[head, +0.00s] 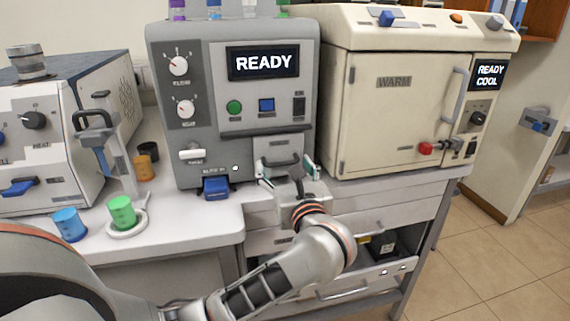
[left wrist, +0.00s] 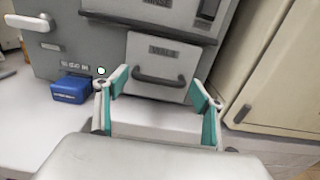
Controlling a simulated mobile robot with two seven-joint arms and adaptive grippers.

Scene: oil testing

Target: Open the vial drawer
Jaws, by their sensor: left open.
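The vial drawer (head: 274,147) is a grey front low on the right of the grey machine, with a dark bar handle (head: 283,161). It looks shut. In the left wrist view, the drawer front (left wrist: 145,50) carries a label that seems to read VIALS, above its curved handle (left wrist: 158,79). My left gripper (head: 288,170) is open and empty in front of the drawer. Its teal-padded fingers (left wrist: 160,86) stand apart, one on each side of the handle; no contact with the handle is visible. My right gripper is not in view.
The grey machine (head: 213,130) shows READY. A blue block (head: 216,187) sits at its lower left. A cream cabinet (head: 380,110) stands close on the right. Blue (head: 69,224) and green (head: 121,210) cups stand on the counter at left. Under-counter drawers (head: 395,222) are below.

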